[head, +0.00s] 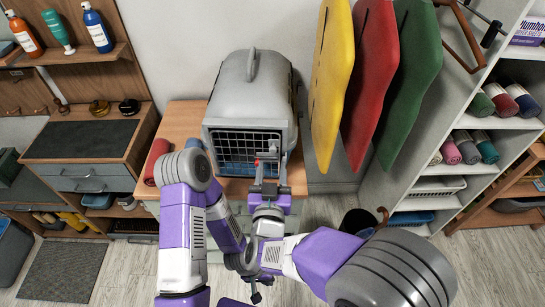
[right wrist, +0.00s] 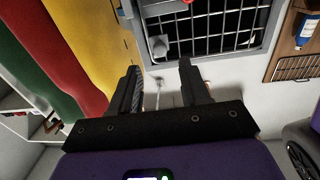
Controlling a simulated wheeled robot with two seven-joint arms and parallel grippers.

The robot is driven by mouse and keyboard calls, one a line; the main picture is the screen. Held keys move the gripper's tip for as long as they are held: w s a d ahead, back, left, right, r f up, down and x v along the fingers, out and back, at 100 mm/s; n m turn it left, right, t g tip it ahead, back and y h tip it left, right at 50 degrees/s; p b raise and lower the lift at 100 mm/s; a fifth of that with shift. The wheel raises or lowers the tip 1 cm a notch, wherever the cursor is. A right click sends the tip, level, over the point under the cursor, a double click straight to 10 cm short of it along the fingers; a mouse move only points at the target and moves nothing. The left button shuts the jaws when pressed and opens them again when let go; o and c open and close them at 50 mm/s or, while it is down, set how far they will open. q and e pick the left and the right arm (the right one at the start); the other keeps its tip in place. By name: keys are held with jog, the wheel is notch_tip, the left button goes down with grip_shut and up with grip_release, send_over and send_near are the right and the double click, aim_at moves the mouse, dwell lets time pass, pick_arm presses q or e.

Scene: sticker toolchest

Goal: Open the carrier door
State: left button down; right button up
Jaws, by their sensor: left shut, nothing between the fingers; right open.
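A grey pet carrier (head: 250,95) with a top handle stands on a wooden table. Its wire door (head: 236,148) faces me and looks shut; it also shows in the right wrist view (right wrist: 212,25). A small red part (head: 266,156) shows at the door's right side, partly behind my right gripper. My right gripper (head: 268,168) is in front of the door's right side. In the right wrist view its two fingers (right wrist: 160,68) are apart and empty, with the door beyond their tips. My left gripper (head: 256,296) is low in the head view, shut and away from the carrier.
A rolled red towel (head: 157,160) lies on the table (head: 188,118) left of the carrier. Yellow (head: 332,80), red and green boards hang close on the right. A shelf (head: 490,130) with rolled towels is further right. A wooden cabinet (head: 85,135) stands left.

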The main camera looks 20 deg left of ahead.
aim_at(273, 151)
jog(key=x, duration=0.5)
jog(key=shift+w+b, duration=0.1)
jog(key=shift+b, duration=0.2)
grip_shut()
